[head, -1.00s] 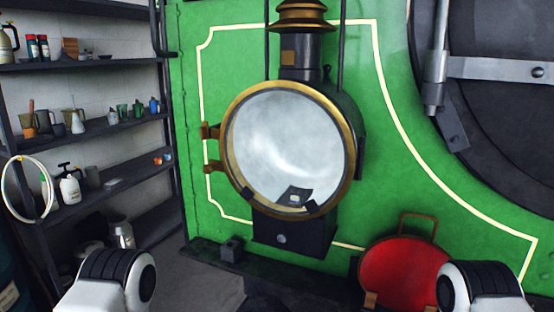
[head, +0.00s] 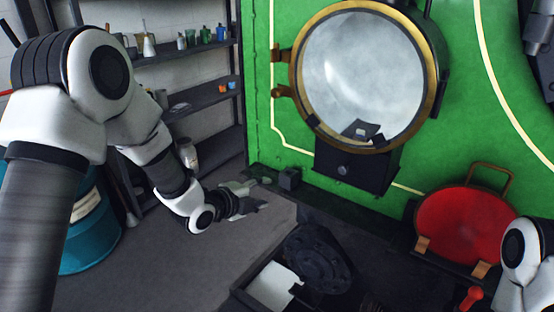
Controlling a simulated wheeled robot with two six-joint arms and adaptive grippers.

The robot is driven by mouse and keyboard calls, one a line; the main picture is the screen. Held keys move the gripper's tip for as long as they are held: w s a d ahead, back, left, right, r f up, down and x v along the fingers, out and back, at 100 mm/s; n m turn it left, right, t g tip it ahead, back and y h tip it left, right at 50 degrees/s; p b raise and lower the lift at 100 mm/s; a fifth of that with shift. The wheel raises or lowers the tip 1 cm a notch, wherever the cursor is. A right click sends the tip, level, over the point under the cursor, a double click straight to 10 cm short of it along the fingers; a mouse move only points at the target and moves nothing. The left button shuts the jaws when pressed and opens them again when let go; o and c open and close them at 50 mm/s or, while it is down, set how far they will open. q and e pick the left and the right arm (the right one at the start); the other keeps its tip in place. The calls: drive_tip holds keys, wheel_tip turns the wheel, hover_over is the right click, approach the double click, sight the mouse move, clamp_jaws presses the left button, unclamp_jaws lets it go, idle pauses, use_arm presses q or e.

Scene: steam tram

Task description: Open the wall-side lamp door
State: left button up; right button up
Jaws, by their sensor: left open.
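The lamp's round door (head: 357,70) has pale glass in a brass rim and sits shut against its dark housing on the green panel. Two brass hinges show at its left edge, and a dark clip overlaps the lower glass. My left gripper (head: 258,195) is open and empty, low and to the left of the lamp, well apart from the door. The tips are small and partly hard to make out. My right arm shows only at the lower right edge; its gripper is out of view.
A red round lens with a brass handle (head: 467,225) leans at the lower right. A small dark block (head: 289,179) stands on the ledge below the lamp. Shelves with bottles (head: 204,95) and a teal drum (head: 92,235) are at left. Open floor lies between.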

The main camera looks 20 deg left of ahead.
use_arm(q)
wheel_tip(320, 180, up, 12)
drive_tip(key=w+t, duration=0.2)
drive_tip(key=m+t+h, duration=0.1)
drive_tip(key=t, duration=0.2)
approach(273, 93)
drive_tip(key=w+r, duration=0.1)
drive_tip(key=w, duration=0.1)
drive_tip(key=shift+g, duration=0.3)
drive_tip(key=p+x, duration=0.1)
drive_tip(key=x, duration=0.1)
drive_tip(key=p+x, duration=0.1)
drive_tip(key=x, duration=0.2)
drive_tip(key=p+x, duration=0.1)
drive_tip(key=x, duration=0.2)
drive_tip(key=shift+d+f, duration=0.15)
drive_tip(key=shift+d, duration=0.3)
drive_tip(key=shift+w+a+f, duration=0.1)
drive_tip(key=shift+w+f, duration=0.05)
drive_tip(key=shift+w, duration=0.2)
drive_tip(key=shift+s, duration=0.15)
drive_tip(key=shift+c, duration=1.1)
clamp_jaws()
